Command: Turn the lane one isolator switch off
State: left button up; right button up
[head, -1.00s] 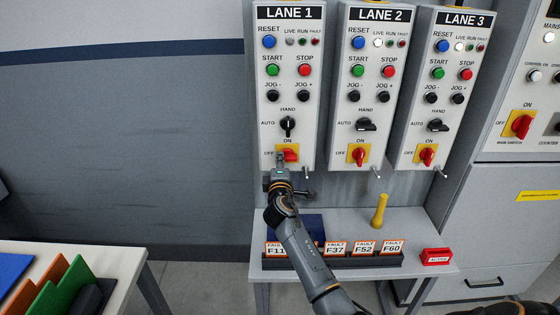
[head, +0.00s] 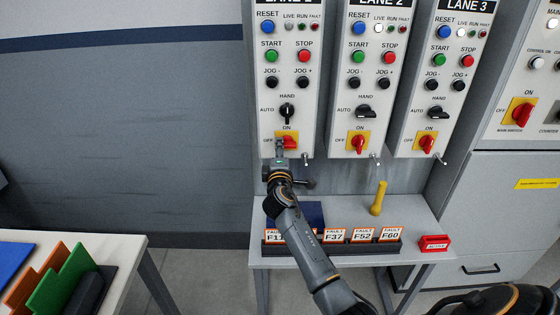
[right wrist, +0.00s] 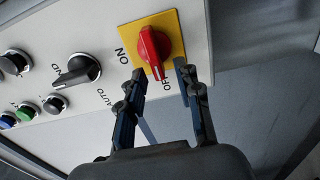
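The lane one isolator switch (head: 290,142) is a red handle on a yellow plate, low on the LANE 1 panel (head: 270,97). Its handle lies sideways, and in the right wrist view the red handle (right wrist: 153,50) points to the OFF mark. My right gripper (head: 279,147) is at the left part of the switch. In the right wrist view my right gripper (right wrist: 160,72) is open, its fingertips apart on either side of the handle's OFF end. I cannot tell whether they touch it. The lane one LIVE lamp (head: 289,27) is dark. My left gripper is not in view.
LANE 2 (head: 350,95) and LANE 3 (head: 430,90) panels stand to the right, with their red switches upright and LIVE lamps lit. A bench below holds a fault card rack (head: 385,247), a yellow pin-shaped object (head: 378,198) and a red tag box (head: 434,243).

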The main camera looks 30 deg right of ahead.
jog(key=v, duration=1.1)
jog(key=shift+d, duration=0.2)
